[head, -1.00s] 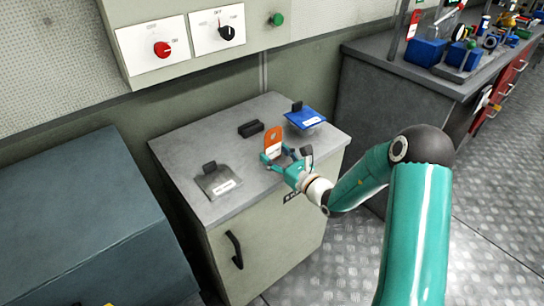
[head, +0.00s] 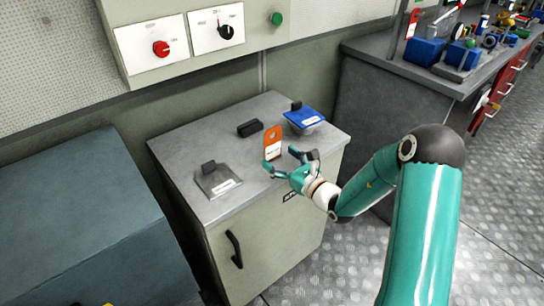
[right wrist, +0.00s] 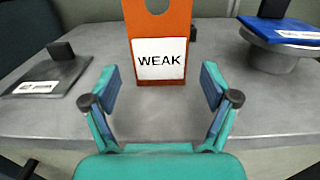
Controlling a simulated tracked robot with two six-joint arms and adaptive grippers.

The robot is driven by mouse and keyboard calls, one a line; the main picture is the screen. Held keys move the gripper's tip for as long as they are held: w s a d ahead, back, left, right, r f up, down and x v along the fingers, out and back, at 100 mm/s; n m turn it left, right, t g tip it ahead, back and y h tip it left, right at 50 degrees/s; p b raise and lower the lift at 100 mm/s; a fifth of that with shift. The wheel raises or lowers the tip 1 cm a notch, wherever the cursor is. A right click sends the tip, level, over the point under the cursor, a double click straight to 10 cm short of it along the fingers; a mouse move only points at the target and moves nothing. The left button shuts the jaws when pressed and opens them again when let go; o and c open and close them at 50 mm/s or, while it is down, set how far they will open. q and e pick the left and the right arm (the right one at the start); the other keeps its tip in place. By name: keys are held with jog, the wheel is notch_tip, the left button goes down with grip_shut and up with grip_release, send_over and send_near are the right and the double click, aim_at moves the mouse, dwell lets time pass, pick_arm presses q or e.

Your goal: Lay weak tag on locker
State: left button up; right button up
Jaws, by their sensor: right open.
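The orange weak tag (head: 272,138) has a white label reading WEAK and a hole at its top. It is at the middle of the grey locker top (head: 235,135) and looks upright; I cannot tell whether it stands freely or is still tipping. In the right wrist view the tag (right wrist: 157,25) is ahead of my fingers, with its top cut off. My right gripper (head: 291,161) is open and empty, just on the near side of the tag and apart from it. In the wrist view both fingers (right wrist: 160,95) are spread, with bare locker top between them. My left gripper is out of view.
On the locker top are a grey plate with a black knob (head: 217,180), a black block (head: 250,128) and a blue-topped weight (head: 304,118). A control panel (head: 190,45) hangs above. A cluttered bench (head: 400,75) stands right and a dark cabinet (head: 80,220) left.

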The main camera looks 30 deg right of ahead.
jog(key=s, duration=1)
jog(key=s+a+f+n+g+y, duration=0.2)
jog(key=a+f+n+g+y, duration=0.25)
jog(key=a, duration=0.35)
jog(key=s+a+f+n+g+y, duration=0.2)
jog(key=a+f+n+g+y, duration=0.25)
jog(key=a, duration=0.45)
jog(key=s+a+f+n+g, duration=0.6)
jog(key=s+a+f+g, duration=0.15)
jog(key=s, duration=0.35)
jog(key=s+d+f+n+g+h, duration=0.2)
jog(key=s+f+n+g+h, duration=0.3)
jog(key=f+n, duration=0.5)
jog(key=w+a+f+n+t, duration=0.1)
jog(key=n, duration=0.1)
jog(key=w+a+f+n+t+h, duration=0.1)
jog(key=n, duration=0.2)
jog(key=w+a+n+t, duration=0.1)
jog(key=w+n+t, duration=0.1)
jog(key=n, duration=0.1)
jog(key=shift+f+h+b, duration=0.3)
jog(key=shift+f+b, duration=0.1)
